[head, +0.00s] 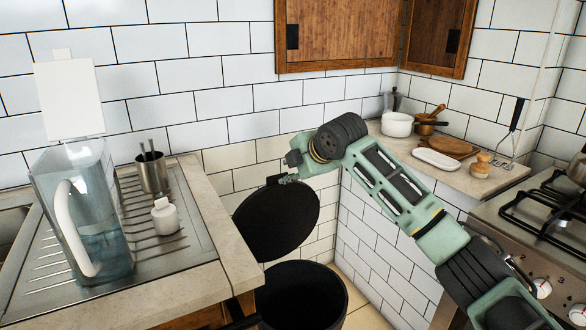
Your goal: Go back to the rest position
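My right arm comes in from the lower right and reaches across the corner gap between the counters. Its gripper (285,177) is at the top edge of a round black disc (277,220), which looks like the raised lid of the black bin below. The gripper and disc overlap in the picture; I cannot tell whether the fingers grip it, or whether they are open or shut. The black bin (301,298) stands open on the floor under the disc, its inside dark. My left gripper is not in view.
A clear pitcher (98,215) with raised white lid, a metal utensil cup (152,173) and a small white jar (165,217) stand on the left drainer. Pots and a white dish (437,159) sit on the right counter, beside the stove (555,225). Wooden cabinets (345,32) hang above.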

